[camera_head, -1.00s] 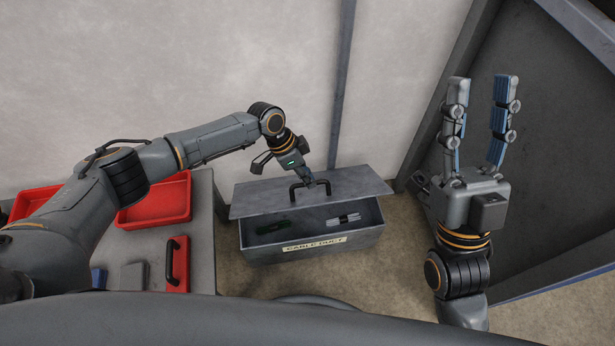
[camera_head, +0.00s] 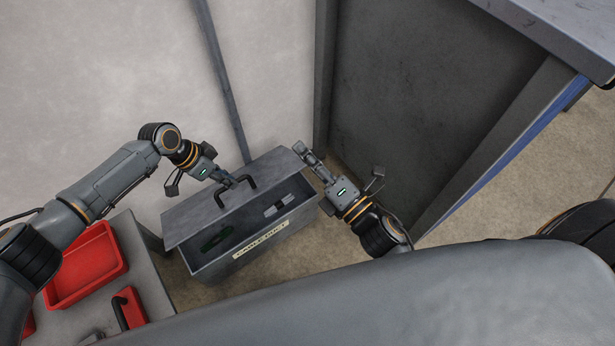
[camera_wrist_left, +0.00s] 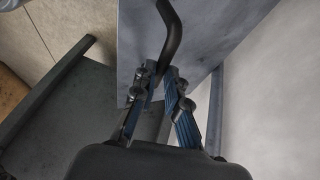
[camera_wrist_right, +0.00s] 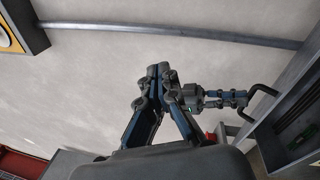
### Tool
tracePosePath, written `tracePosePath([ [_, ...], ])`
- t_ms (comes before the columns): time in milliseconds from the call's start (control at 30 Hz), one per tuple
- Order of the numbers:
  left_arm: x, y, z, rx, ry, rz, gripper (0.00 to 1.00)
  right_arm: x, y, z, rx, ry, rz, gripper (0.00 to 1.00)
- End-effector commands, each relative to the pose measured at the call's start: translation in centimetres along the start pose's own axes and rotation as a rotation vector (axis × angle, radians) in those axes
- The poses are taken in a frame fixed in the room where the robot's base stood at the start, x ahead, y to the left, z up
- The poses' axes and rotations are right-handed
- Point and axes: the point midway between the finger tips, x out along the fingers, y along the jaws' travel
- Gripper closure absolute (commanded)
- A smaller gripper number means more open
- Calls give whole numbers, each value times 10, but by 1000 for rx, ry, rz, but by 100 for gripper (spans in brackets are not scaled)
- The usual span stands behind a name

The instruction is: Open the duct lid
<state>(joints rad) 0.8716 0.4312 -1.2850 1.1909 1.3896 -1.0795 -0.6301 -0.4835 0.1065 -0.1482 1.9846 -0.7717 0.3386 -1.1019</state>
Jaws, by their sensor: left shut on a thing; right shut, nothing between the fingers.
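The grey cable duct (camera_head: 235,258) is a box on the floor with a front label. Its grey lid (camera_head: 189,222) lies over the back part, and the front part of the inside shows. A dark green item (camera_head: 217,240) and a pale item (camera_head: 278,208) are visible inside. My left gripper (camera_head: 230,180) is shut on the lid's black handle (camera_head: 252,182); the handle (camera_wrist_left: 172,40) also shows between its fingers in the left wrist view. My right gripper (camera_head: 302,151) is shut and empty beside the duct's right end. Whether it touches the lid, I cannot tell.
A table at the lower left carries a red tray (camera_head: 83,262) and a red piece with a black handle (camera_head: 126,308). A wall stands behind the duct. A large dark cabinet-like panel (camera_head: 400,95) stands close on the right.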

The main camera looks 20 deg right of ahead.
Motion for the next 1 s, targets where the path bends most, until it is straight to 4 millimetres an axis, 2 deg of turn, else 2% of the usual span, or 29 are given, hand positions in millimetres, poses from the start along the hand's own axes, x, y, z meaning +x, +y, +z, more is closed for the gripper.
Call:
tracePosePath([
  [33,-1,-10,4,-3,0,-27,100,-11,-34,-7,-161,26,-82,100],
  [100,-1,-10,4,-2,0,-27,100,-27,-74,-15,-398,77,-181,100],
  [200,0,-10,4,-2,0,-27,100,-53,-123,-23,-695,172,-292,100],
  [300,0,-10,4,-3,0,-26,100,-76,-158,-29,-924,267,-363,100],
  [400,0,-9,4,-2,0,-26,100,-93,-181,-32,-1078,341,-402,100],
  [567,0,-9,4,-2,0,-26,100,-102,-197,-33,-1186,396,-424,100],
  [767,0,-9,4,-2,-1,-25,100,-79,-210,-35,-1195,398,-421,100],
  [1000,0,-9,4,-2,-1,-25,100,-33,-237,-39,-1189,395,-423,100],
])
